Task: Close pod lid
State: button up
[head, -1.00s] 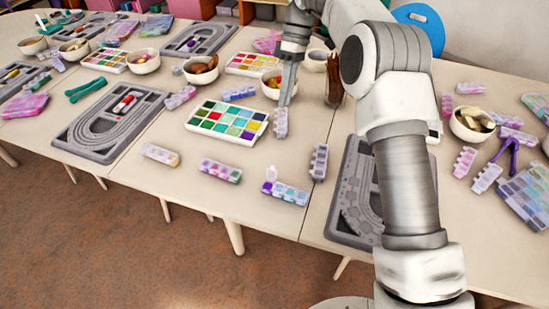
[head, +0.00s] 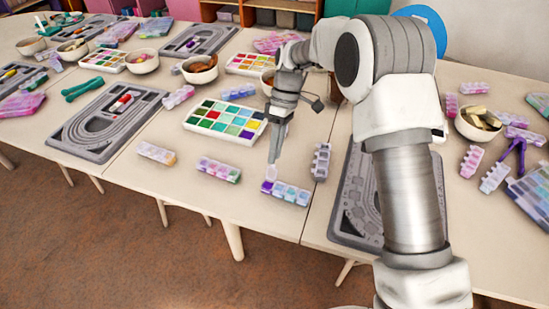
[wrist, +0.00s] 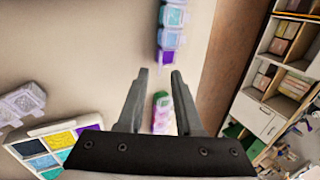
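The bead-pod strip (head: 288,192) lies near the front edge of the middle table. Its left end pod is purple, and a pale lid (head: 271,173) stands up there. My gripper (head: 272,160) points down just above and behind this lid; I cannot tell whether it touches it. In the wrist view my gripper (wrist: 160,78) is open, with a clear gap between its fingers. The strip (wrist: 171,28) shows beyond the fingertips, with the purple pod (wrist: 166,57) nearest them. The raised lid is not clear in the wrist view.
Another pod strip (head: 218,170) lies to the left, and a clear one (head: 321,161) to the right. A bead tray (head: 226,118) sits behind. A grey bead board (head: 350,215) is at the right. The table's front edge (head: 230,213) is close.

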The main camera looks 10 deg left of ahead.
jog(key=shift+x, duration=0.8)
grip_shut()
dwell(0.9)
